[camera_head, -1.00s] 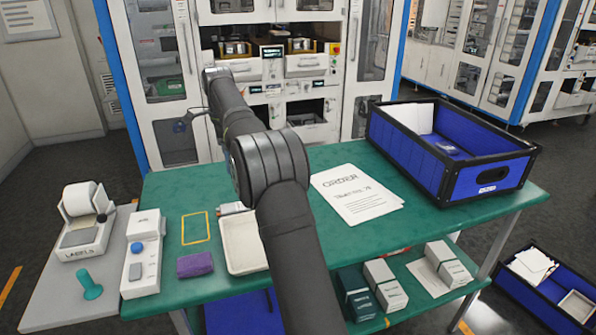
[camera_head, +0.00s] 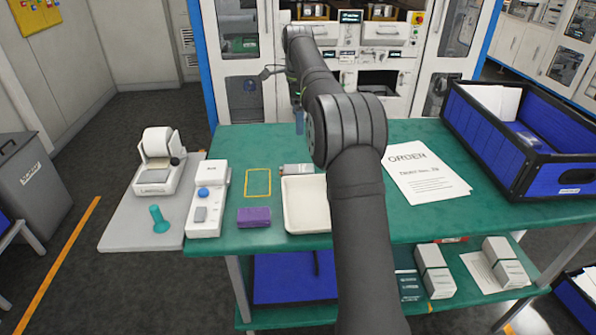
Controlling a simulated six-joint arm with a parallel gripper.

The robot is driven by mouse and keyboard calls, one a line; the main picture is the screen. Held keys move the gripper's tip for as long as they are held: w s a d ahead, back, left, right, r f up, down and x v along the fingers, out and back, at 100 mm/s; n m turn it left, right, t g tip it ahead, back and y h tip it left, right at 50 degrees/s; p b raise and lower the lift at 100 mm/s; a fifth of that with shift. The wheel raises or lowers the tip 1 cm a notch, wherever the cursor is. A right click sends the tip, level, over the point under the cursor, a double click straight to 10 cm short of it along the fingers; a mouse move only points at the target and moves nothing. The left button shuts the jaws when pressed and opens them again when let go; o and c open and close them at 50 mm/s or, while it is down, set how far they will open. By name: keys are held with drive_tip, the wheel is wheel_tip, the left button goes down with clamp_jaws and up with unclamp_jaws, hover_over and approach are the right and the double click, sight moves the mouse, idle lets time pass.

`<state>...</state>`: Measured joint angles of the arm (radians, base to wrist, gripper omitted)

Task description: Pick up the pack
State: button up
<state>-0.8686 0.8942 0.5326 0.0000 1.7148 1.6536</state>
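Which thing is the pack I cannot tell for sure. A small grey and red packet (camera_head: 297,169) lies on the green table at the back edge of the white tray. Several grey-and-white boxes (camera_head: 434,272) stand on the lower shelf, partly cut off by the tabletop and my arm. My arm crosses the table from the lower right and reaches up toward the cabinet. A small blue piece (camera_head: 299,122) shows beside the arm, too small to identify.
At left are a white device (camera_head: 207,200) and a label printer (camera_head: 160,160). A white cabinet (camera_head: 240,95) stands behind.

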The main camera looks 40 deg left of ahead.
idle(0.3)
drive_tip(key=c, duration=0.6)
drive_tip(key=shift+o, duration=0.2)
hover_over(299, 168)
drive_tip(key=shift+m, duration=0.3)
drive_tip(key=f, duration=1.1)
drive_tip(key=shift+s+d+f, duration=0.2)
drive_tip(key=shift+s+f, duration=0.1)
drive_tip(key=shift+s, duration=0.1)
drive_tip(key=shift+w+a+f, duration=0.1)
drive_tip(key=shift+w+f, duration=0.05)
drive_tip(key=shift+f, duration=1.35)
drive_tip(key=shift+w+a+f, duration=0.1)
drive_tip(key=shift+w+f, duration=0.05)
drive_tip(key=shift+f, duration=1.35)
drive_tip(key=shift+c, duration=0.2)
